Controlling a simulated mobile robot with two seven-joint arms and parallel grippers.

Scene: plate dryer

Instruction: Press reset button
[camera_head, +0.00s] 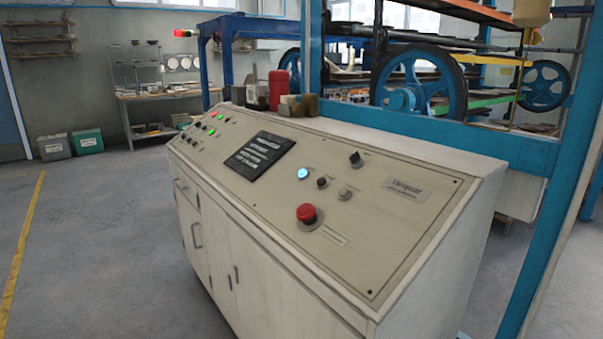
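The control console (255,197) stands in the middle with a sloped cream panel on top. A lit blue-white button (302,174) sits right of the dark display (259,152). Next to it are a small black knob (322,183), a grey button (345,193) and a black selector switch (355,159). A large red mushroom button (306,213) is nearer the front edge. Several small red, green and black controls (212,132) are at the panel's far left. The labels are too small to read, so I cannot tell which is the reset button. Neither gripper is in view.
A blue-framed machine with wheels (415,88) stands close behind the console, and a blue post (566,180) rises at right. A red canister (279,90) and small jars stand on the console's back ledge. Open floor (100,240) lies at left.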

